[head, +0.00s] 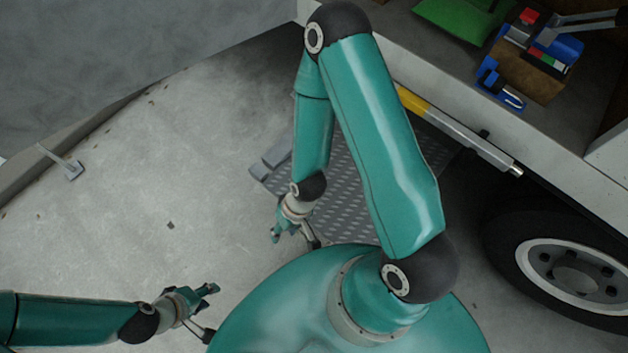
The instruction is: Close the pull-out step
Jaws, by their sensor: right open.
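The pull-out step (352,192) is a grey diamond-plate tread that sticks out from under the truck's side in the head view. My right arm covers part of it. My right gripper (295,238) is open and empty, pointing down beside the step's near left edge. I cannot tell whether it touches the step. My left gripper (209,311) is open and empty at the lower left, over bare floor and away from the step.
The truck bed (540,130) is at the upper right, with a wooden box (530,80) and tools on it. A yellow and grey bar (460,133) runs along its side. A wheel (575,270) is at the right. The concrete floor (150,180) at the left is mostly clear.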

